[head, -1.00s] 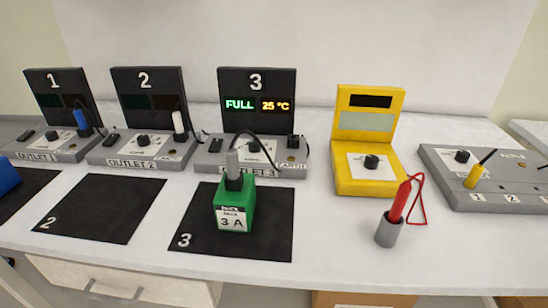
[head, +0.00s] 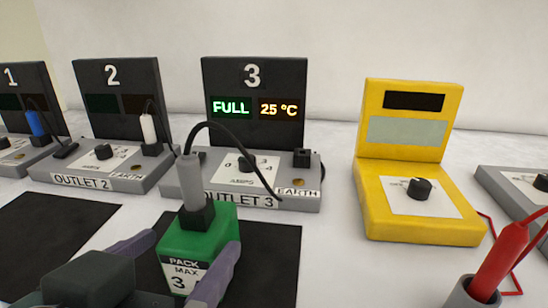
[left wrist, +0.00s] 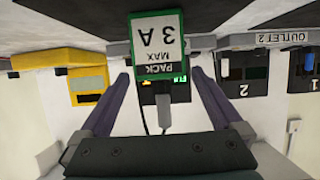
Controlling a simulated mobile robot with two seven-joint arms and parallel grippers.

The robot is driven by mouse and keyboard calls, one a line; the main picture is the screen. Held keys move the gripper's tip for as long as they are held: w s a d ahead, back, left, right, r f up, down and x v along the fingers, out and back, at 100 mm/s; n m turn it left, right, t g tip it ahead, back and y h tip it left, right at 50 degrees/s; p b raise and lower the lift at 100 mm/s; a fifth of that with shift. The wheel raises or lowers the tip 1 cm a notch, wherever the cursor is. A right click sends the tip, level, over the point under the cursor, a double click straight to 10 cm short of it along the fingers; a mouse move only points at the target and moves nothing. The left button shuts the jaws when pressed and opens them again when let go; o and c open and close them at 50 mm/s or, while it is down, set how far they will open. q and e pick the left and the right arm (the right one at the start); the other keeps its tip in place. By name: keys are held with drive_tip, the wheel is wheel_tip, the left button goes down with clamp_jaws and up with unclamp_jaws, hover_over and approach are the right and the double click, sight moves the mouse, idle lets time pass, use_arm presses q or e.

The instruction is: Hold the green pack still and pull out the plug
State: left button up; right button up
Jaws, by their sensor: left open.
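My left gripper (head: 180,262) is open, with a purple finger on each side of the pack's front. In the left wrist view the pack (left wrist: 157,45) appears upside down between and beyond the open fingers (left wrist: 160,80), with the plug (left wrist: 163,108) below it. Contact with the pack cannot be told. My right gripper is not in view.
Outlet 3 (head: 300,192) reads FULL and 25 °C. Outlet 2 (head: 75,181) stands to its left. A yellow tester (head: 455,222) stands at the right, with a red probe (head: 502,258) in a grey holder in front. Clear white table lies right of the mat.

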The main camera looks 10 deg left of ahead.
sight(212, 224)
use_arm(q)
drive_tip(key=b+x, duration=0.1)
drive_tip(key=x, duration=0.7)
drive_tip(key=shift+w+f, duration=0.15)
drive_tip(key=shift+f, duration=0.05)
drive_tip(key=shift+c, duration=0.2)
clamp_jaws()
idle(0.3)
idle(0.8)
